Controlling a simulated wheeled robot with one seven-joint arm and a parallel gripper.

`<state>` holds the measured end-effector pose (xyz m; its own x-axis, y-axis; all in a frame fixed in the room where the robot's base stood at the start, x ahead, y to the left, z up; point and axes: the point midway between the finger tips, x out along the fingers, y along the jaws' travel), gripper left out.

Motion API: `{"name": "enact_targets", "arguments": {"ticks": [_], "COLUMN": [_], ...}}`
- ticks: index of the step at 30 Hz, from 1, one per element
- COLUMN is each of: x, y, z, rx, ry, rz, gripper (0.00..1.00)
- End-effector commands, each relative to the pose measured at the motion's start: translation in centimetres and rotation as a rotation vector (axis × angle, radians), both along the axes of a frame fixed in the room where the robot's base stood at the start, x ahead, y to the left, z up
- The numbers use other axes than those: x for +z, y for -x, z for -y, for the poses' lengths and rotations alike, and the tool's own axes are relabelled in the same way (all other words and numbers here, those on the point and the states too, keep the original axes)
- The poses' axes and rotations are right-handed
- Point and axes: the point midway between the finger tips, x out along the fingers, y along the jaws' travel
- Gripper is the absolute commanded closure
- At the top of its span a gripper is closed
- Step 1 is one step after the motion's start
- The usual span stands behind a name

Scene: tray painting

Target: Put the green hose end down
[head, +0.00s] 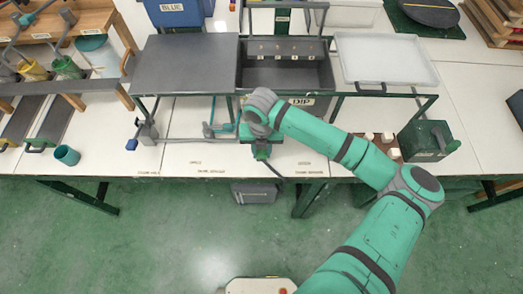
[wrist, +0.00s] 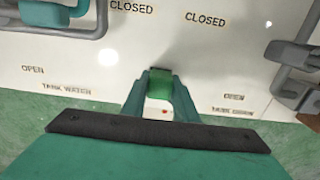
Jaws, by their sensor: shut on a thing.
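My gripper (head: 262,153) is at the front of the white bench, in front of the dark tank marked DIP (head: 303,101). In the wrist view my gripper (wrist: 160,90) has both green fingers closed on a small green piece, the green hose end (wrist: 160,78), with a dark part at its far side. A dark cable or hose runs right from beside the gripper in the head view. The hose end is mostly hidden by my arm there, and I cannot tell whether it touches the bench.
A grey plate (head: 188,63) lies left of the tank and a white tray (head: 387,60) right of it. A teal valve handle (head: 217,129) is left of my gripper. A teal cup (head: 67,155) stands far left, a dark green box (head: 425,141) right. The bench front is mostly bare.

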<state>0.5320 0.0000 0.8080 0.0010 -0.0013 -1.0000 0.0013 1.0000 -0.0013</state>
Motion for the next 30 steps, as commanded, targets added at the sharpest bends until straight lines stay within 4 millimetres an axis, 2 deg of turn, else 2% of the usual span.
{"name": "enact_targets", "arguments": {"ticks": [4,5,6,7,16,20,23,30], "x": [-0.4,-0.4,-0.4,-0.4,-0.3,0.6,2.0,6.9], "y": [0.0,0.0,0.0,0.0,0.0,0.0,0.0,0.0], "z": [0.0,0.0,0.0,0.0,0.0,0.0,0.0,0.0], "rx": [0.000,0.000,0.000,0.000,0.000,0.001,0.001,0.002], "ry": [0.000,0.000,0.000,0.000,0.000,-0.001,0.000,0.001], "rz": [-0.001,-0.001,-0.001,-0.001,0.000,0.001,0.002,0.002], "gripper": [0.97,0.69,0.59,0.55,0.55,0.55,0.55,0.55]}}
